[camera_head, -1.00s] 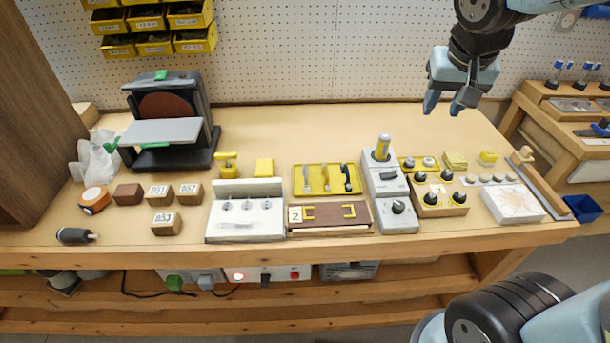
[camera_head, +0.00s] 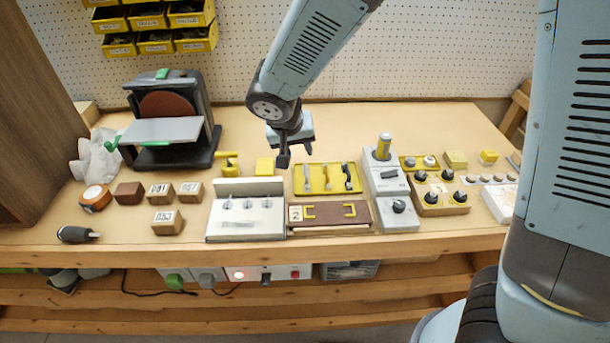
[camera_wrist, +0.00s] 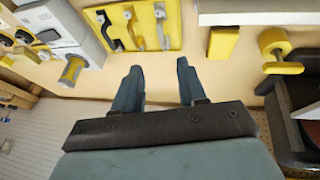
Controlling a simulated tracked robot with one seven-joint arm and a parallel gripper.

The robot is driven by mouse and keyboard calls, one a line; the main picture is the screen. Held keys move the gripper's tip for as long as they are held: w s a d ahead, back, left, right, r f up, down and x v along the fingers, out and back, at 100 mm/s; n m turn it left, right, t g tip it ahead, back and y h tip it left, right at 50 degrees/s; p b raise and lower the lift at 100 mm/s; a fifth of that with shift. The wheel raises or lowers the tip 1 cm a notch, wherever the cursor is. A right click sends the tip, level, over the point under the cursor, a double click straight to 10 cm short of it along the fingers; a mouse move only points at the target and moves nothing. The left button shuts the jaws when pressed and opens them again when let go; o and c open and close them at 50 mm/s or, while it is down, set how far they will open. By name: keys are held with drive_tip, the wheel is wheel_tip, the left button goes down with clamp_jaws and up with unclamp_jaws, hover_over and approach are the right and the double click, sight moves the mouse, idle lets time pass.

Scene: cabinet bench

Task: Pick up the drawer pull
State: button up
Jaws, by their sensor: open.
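A brown drawer front (camera_head: 330,217) marked 2 has yellow bracket shapes. My gripper (camera_head: 296,156) is open and empty, above the bench behind the tray's left side; it also shows in the wrist view (camera_wrist: 159,68).
A yellow block (camera_head: 264,166) and a yellow clamp-like piece (camera_head: 229,165) stand left of the tray. A white panel box (camera_head: 246,218) is in front of them. A grey control box (camera_head: 390,190) with a yellow-topped post stands right of the tray. A sander (camera_head: 168,120) is at the left.

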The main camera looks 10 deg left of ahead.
sight(306, 172)
drive_tip(key=shift+x, duration=6.95)
drive_tip(key=shift+a, duration=0.15)
drive_tip(key=shift+c, duration=0.2)
clamp_jaws()
